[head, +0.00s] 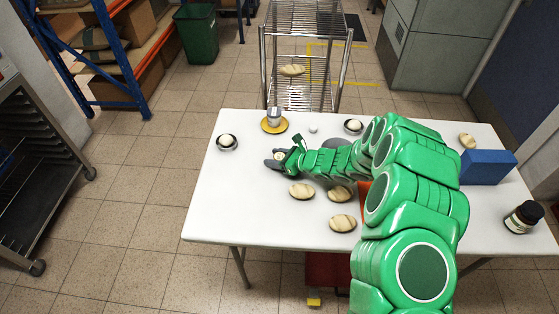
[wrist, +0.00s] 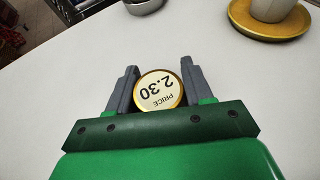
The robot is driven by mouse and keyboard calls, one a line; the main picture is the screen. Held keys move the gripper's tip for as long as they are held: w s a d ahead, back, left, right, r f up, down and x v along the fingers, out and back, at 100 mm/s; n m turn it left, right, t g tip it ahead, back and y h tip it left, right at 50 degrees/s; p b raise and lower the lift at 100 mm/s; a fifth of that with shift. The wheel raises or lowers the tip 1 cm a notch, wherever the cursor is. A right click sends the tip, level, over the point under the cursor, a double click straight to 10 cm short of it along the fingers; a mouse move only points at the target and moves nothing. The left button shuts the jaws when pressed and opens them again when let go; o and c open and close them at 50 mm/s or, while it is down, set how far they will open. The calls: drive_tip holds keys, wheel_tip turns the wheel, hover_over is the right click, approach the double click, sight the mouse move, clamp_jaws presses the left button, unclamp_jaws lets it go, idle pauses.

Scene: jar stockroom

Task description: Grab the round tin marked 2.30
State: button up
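The round tin (wrist: 159,91) has a gold rim and a pale lid reading "PRICE 2.30", upside down in the wrist view. My gripper (wrist: 160,80) has one grey finger on each side of it, and both fingers appear to press against its sides. In the head view my gripper (head: 272,160) is low over the left part of the white table (head: 225,190), with the tin (head: 279,156) partly hidden between the fingers. I cannot tell whether the tin still touches the table.
A yellow saucer (head: 265,128) with a cup (head: 274,116) stands just behind my gripper. Small bowls (head: 227,142) (head: 353,126) stand to either side. Several pale oval loaf-like objects (head: 302,191) lie in front and right. A blue block (head: 488,167) and dark jar (head: 522,217) are farther right.

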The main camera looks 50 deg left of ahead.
sight(276, 155)
drive_tip(key=c, duration=0.5)
drive_tip(key=shift+r, duration=0.1)
drive_tip(key=shift+c, duration=0.2)
drive_tip(key=shift+r, duration=0.55)
wheel_tip(276, 155, up, 2)
drive_tip(key=shift+d+r, duration=0.1)
drive_tip(key=shift+r, duration=0.1)
drive_tip(key=s+d+r, duration=0.2)
drive_tip(key=d+r, duration=0.1)
drive_tip(key=d, duration=0.1)
drive_tip(key=s+d+r, duration=0.2)
drive_tip(key=d+r, duration=0.1)
drive_tip(key=d, duration=0.1)
drive_tip(key=s+d+r, duration=0.3)
drive_tip(key=d, duration=0.1)
drive_tip(key=shift+r, duration=0.2)
